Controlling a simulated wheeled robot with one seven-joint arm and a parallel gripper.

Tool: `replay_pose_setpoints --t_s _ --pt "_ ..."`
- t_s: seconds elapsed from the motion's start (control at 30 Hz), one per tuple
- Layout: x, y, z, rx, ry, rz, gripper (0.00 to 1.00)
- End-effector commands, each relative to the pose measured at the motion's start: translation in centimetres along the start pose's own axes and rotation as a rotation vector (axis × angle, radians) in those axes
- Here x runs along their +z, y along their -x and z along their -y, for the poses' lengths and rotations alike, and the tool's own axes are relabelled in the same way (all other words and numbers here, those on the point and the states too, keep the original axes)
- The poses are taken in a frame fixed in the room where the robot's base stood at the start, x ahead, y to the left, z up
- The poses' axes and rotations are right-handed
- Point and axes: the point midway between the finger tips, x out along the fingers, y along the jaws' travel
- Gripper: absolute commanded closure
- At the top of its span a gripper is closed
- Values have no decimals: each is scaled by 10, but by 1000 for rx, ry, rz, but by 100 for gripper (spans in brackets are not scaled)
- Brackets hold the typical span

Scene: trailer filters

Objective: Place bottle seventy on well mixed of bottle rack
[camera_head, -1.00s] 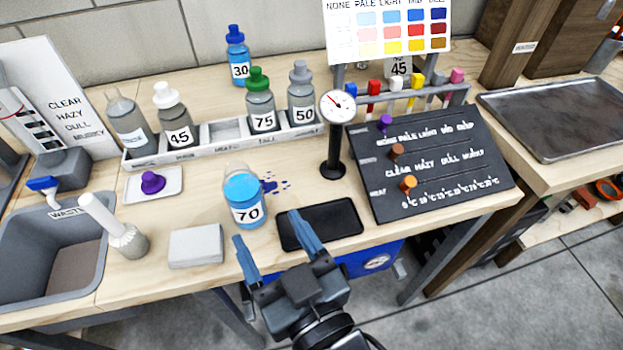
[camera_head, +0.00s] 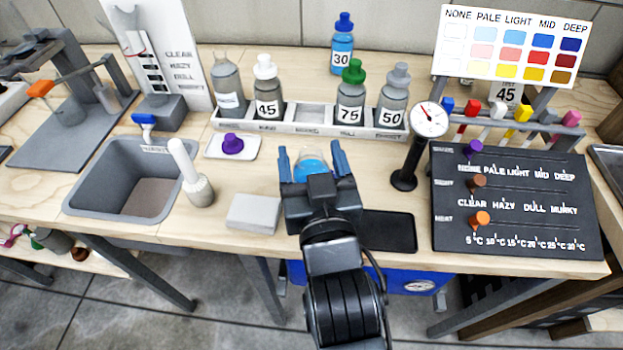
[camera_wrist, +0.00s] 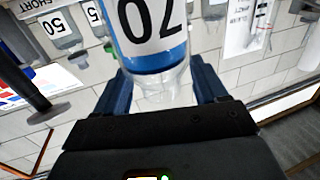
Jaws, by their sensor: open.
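Bottle seventy (camera_head: 311,169) holds blue liquid and is mostly hidden behind my gripper in the head view. In the wrist view the bottle (camera_wrist: 155,35) shows upside down, its 70 label between the fingers. My gripper (camera_head: 312,160) is open, with a blue finger on each side of the bottle; I cannot tell if they touch it. The bottle rack (camera_head: 300,121) is a long pale tray at the back with labelled slots. It holds an unnumbered grey bottle (camera_head: 228,85), bottle 45 (camera_head: 267,90), bottle 75 (camera_head: 350,97) and bottle 50 (camera_head: 393,97). A slot between 45 and 75 is empty. Its labels are too small to read.
A purple cap (camera_head: 232,144) lies on a white dish. A white block (camera_head: 254,213), a brush (camera_head: 192,178) and a sink (camera_head: 135,178) are to the left. A gauge stand (camera_head: 405,176), black pad (camera_head: 388,231) and dark board (camera_head: 515,205) are to the right. Bottle 30 (camera_head: 342,50) stands behind the rack.

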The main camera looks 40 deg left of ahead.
Motion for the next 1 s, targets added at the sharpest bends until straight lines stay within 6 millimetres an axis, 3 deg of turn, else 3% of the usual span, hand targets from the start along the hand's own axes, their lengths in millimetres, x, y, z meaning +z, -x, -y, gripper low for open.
replay_pose_setpoints --t_s 0.23,1.0 --pt "0 -1 0 0 0 0 29" --pt "0 -1 0 0 -1 0 100"
